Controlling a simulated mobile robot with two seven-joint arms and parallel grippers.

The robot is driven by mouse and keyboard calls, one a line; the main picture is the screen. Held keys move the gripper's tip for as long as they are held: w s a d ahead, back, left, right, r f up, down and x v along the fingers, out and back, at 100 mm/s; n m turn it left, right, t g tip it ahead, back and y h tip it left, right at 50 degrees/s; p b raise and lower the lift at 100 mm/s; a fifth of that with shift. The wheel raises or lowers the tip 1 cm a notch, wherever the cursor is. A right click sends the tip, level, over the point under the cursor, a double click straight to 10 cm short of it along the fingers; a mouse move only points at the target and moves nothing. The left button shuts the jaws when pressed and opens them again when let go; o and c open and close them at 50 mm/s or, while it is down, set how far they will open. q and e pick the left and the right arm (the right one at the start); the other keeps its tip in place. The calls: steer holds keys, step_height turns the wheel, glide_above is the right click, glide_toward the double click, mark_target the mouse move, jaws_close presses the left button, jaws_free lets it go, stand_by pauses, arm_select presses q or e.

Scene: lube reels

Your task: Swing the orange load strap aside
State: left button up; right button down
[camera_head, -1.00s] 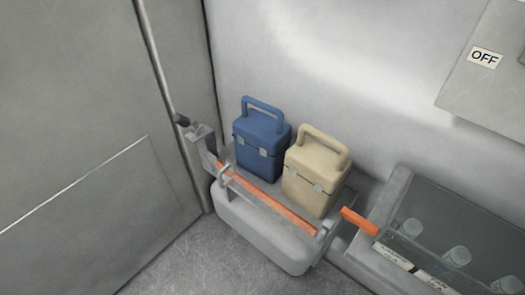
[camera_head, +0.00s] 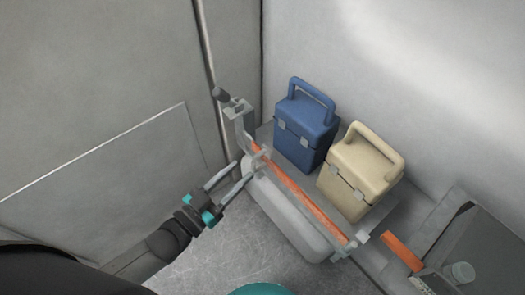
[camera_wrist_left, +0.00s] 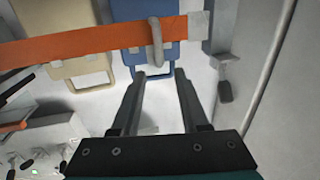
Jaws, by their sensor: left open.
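The orange load strap (camera_head: 300,192) runs diagonally along the front of a grey shelf, before a blue case (camera_head: 305,128) and a beige case (camera_head: 358,175). A grey loop handle (camera_head: 258,158) stands on the strap near its left end. My left gripper (camera_head: 238,170) is open and empty, its fingertips close to that handle in the head view. In the left wrist view the strap (camera_wrist_left: 90,48) crosses the upper part, the handle (camera_wrist_left: 156,45) hangs over it, and the open fingertips (camera_wrist_left: 160,74) point at the handle, apparently not around it. My right gripper is not in view.
A grey post with a dark knob (camera_head: 221,95) stands at the shelf's left end. A grey bin (camera_head: 470,245) with bottles and another orange piece (camera_head: 402,252) lies at the right. Walls close in behind and left; the floor (camera_head: 225,240) in front is clear.

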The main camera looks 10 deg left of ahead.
mark_target(254, 158)
arm_select(q)
steer(key=b+x, duration=0.1)
steer(key=x, duration=0.6)
steer(key=shift+w+d, duration=0.1)
steer(key=shift+w, duration=0.2)
steer(key=shift+w+d+b, duration=0.35)
steer(key=shift+w, duration=0.25)
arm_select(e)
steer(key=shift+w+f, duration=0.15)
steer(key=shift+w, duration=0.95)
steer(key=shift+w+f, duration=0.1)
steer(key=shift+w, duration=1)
arm_select(q)
jaws_close()
steer(key=shift+a, duration=0.1)
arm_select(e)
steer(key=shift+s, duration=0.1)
arm_select(q)
steer(key=shift+a, duration=0.1)
